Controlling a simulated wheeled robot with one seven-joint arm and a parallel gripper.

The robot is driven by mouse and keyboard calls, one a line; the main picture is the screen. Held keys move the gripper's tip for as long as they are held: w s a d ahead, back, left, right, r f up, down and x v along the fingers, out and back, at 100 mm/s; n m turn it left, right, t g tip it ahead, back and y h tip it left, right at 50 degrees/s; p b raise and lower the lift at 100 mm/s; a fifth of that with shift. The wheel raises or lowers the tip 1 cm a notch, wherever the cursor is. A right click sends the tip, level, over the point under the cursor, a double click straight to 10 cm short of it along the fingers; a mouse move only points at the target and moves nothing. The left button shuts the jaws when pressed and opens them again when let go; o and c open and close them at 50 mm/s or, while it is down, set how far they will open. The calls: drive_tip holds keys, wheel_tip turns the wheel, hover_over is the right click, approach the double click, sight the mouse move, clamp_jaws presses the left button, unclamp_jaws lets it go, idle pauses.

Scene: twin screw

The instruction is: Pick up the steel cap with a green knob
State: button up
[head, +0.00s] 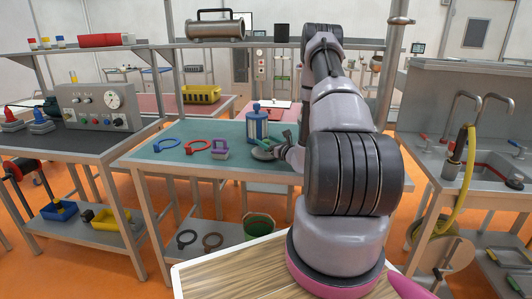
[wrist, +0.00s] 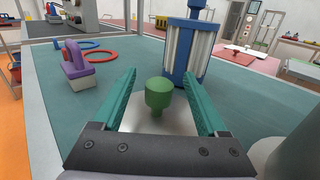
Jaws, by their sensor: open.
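The steel cap (wrist: 138,118) lies on the green bench mat, with its green knob (wrist: 159,94) standing up from its centre in the wrist view. My gripper (wrist: 161,76) is open, with one teal finger on each side of the knob. A gap shows between the knob and each finger. The near part of the cap is hidden behind the gripper's body. In the head view the cap (head: 262,154) is a small grey disc beside my gripper (head: 274,149), partly covered by it.
A blue and silver cylinder (wrist: 187,50) stands just behind the cap. A purple block-shaped piece (wrist: 78,68) and a red ring (wrist: 101,58) lie to the left on the mat. A grey rounded object (wrist: 285,158) fills the near right corner. The mat (head: 180,132) is clear at the back left.

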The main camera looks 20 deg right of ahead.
drive_tip(key=shift+w, duration=0.3)
clamp_jaws()
idle(1.2)
